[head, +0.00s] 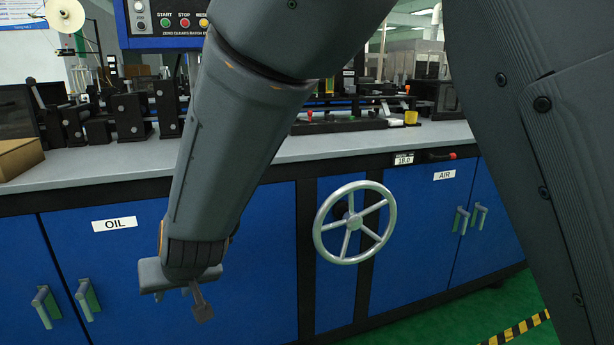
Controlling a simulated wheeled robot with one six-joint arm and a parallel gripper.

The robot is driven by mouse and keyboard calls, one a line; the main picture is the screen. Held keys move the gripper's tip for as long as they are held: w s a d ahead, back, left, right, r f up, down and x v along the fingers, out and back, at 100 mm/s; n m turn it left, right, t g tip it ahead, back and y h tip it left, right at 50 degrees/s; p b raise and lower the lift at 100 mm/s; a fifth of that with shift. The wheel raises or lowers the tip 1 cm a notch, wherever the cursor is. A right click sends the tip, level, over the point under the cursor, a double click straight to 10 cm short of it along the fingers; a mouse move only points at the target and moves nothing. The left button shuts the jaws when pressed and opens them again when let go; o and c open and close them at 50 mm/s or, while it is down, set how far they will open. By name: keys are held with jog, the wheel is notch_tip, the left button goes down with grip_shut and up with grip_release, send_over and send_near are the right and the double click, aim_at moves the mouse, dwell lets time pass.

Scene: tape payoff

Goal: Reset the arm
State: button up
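My arm reaches down from the top of the head view, with a bend at the upper right. My gripper (185,293) hangs at its lower end, pointing down. It is in front of the blue cabinet doors, left of the silver handwheel (354,222) and apart from it in the picture. One finger shows below the gripper body; the other is not clear, so I cannot tell if it is open or shut. I see nothing held in it.
A grey worktop (330,147) carries black machine parts. Blue doors labelled OIL (115,224) and AIR (444,175) have protruding handles. A cardboard box (18,157) sits at the left. A control panel (165,22) stands above. Green floor with yellow-black tape (515,330) shows at lower right.

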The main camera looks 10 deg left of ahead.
jog(key=s+d+r+g+h, duration=0.15)
jog(key=s+d, duration=0.25)
jog(key=d, duration=0.8)
jog(key=s+d+m+g+h+p, duration=0.15)
jog(key=s+d, duration=0.35)
jog(key=d, duration=0.6)
jog(key=s+d+g+h+b, duration=0.1)
jog(key=s+d+g+h, duration=0.2)
jog(key=d, duration=0.9)
jog(key=s+d+r+m+p, duration=0.1)
jog(key=d+r+m+p, duration=0.1)
jog(key=d+r+p, duration=0.6)
jog(key=s+d+r+m+t+p, duration=0.1)
jog(key=d+r+m+p, duration=0.2)
jog(key=d+r+p, duration=0.5)
notch_tip(320, 180, up, 6)
jog(key=p, duration=0.9)
jog(key=shift+d+f+m, duration=0.25)
jog(key=shift+m, duration=0.1)
